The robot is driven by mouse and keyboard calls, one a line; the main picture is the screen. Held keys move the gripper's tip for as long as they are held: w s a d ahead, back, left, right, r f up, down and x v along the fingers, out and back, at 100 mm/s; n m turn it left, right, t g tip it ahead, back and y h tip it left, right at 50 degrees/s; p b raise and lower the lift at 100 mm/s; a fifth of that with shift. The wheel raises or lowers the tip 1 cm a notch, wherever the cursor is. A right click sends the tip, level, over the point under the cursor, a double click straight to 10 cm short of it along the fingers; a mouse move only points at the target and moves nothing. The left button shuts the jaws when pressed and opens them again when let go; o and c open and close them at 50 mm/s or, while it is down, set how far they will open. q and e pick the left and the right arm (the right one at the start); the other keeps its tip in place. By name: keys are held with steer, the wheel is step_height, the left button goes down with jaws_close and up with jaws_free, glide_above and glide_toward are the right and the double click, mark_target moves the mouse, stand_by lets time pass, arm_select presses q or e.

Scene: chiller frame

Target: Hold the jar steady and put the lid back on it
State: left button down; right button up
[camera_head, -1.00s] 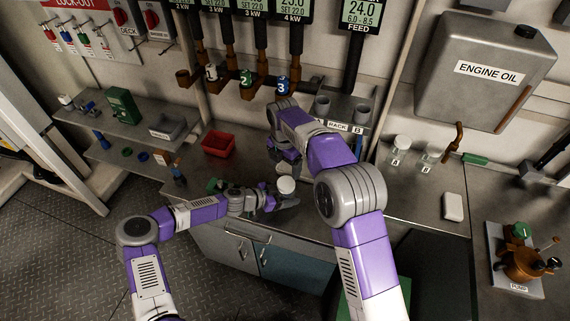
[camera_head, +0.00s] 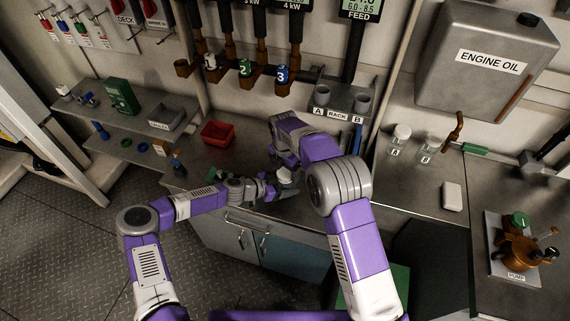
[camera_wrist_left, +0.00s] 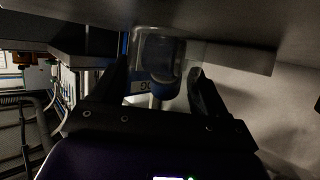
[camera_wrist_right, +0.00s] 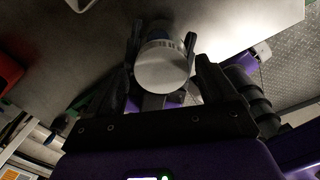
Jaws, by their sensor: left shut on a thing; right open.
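The jar (camera_wrist_left: 158,58) stands between the fingers of my left gripper (camera_head: 283,190), which is shut on it above the counter. A pale round lid (camera_wrist_right: 163,68) sits on top of the jar in the right wrist view; I cannot tell whether it is tight. In the head view the lid (camera_head: 285,174) is a small white patch. My right gripper (camera_wrist_right: 163,80) is open, its fingers on either side of the lid and apart from it. In the head view my right arm partly hides the right gripper (camera_head: 278,163). The lid does not show in the left wrist view.
A red bin (camera_head: 217,134) stands on the counter behind my left arm. Two lidded jars marked A (camera_head: 399,141) and B (camera_head: 428,148) stand on the right, with a white block (camera_head: 452,197) in front. A rack (camera_head: 338,112) hangs on the wall behind.

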steer(key=c, duration=1.1)
steer(key=m, duration=0.4)
steer(key=shift+m, duration=0.3)
steer(key=m, duration=0.5)
steer(key=shift+w, duration=0.1)
steer(key=o, duration=1.2)
steer(key=shift+r, duration=0.1)
